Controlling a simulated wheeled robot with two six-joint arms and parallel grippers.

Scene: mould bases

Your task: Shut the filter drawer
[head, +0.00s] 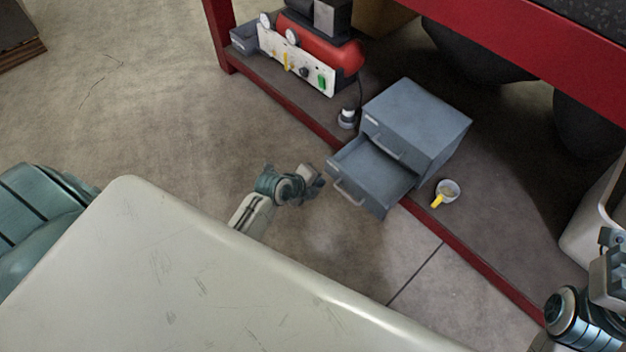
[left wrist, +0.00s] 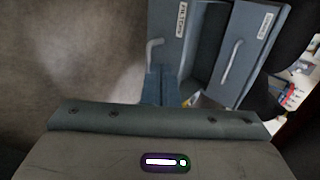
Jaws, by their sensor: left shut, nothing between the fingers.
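The grey-blue cabinet (head: 432,110) stands on the low shelf. Its lower drawer (head: 350,188) is pulled well out and looks empty inside; the upper drawer is closed. My left gripper (head: 314,180) is shut and empty, just left of the open drawer's front. Its fingers (left wrist: 160,85) show before that front; I cannot tell whether they touch. My right gripper (head: 608,262) is at the right edge, its fingers unclear.
A red machine with a white panel (head: 297,62) and a small dark bin (head: 243,40) stand further left on the shelf. The red shelf edge (head: 480,262) runs below. Floor left of the drawer is clear.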

